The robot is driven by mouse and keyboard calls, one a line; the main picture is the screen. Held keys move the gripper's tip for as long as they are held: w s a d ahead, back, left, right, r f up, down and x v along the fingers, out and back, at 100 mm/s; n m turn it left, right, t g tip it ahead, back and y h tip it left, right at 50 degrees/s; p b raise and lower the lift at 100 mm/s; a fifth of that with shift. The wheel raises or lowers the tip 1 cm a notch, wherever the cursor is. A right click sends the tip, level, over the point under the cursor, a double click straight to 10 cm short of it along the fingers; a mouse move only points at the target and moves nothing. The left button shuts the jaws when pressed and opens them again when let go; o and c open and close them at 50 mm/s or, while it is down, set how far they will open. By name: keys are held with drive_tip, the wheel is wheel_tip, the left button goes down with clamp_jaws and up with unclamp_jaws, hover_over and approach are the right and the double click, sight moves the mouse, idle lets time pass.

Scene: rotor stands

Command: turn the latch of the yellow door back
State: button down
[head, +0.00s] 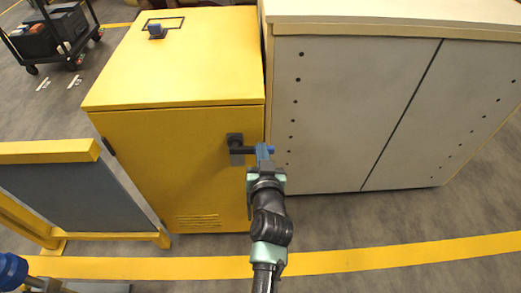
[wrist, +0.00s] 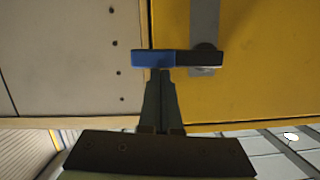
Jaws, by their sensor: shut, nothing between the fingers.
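The yellow door (head: 180,165) is the front of a yellow cabinet and looks closed. Its latch has a dark pivot and plate (head: 236,142) near the door's right edge. The latch handle lies level, pointing right, with a blue end (head: 271,150). In the wrist view the handle's blue part (wrist: 151,59) points left from the dark pivot on a grey plate (wrist: 204,25). My gripper (head: 264,160) is at the blue end. In the wrist view its fingers (wrist: 160,76) are together, their tips at the blue part. I cannot tell whether they touch it.
A grey cabinet (head: 335,120) stands close against the yellow cabinet's right side. A yellow-framed dark panel (head: 65,195) stands at the left front. A cart (head: 50,35) is at the far left. A yellow floor line (head: 400,255) crosses the open floor in front.

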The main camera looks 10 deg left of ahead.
drive_tip(key=shift+f+b, duration=0.25)
drive_tip(key=shift+b, duration=0.05)
drive_tip(key=s+a+f+m+t+y+b, duration=0.1)
drive_tip(key=a+f+m+y+b, duration=0.2)
drive_tip(key=f+m+b, duration=0.5)
drive_tip(key=shift+a+f+m+y+b, duration=0.3)
drive_tip(key=shift+m+y+b, duration=0.4)
drive_tip(key=shift+m+b, duration=2.8)
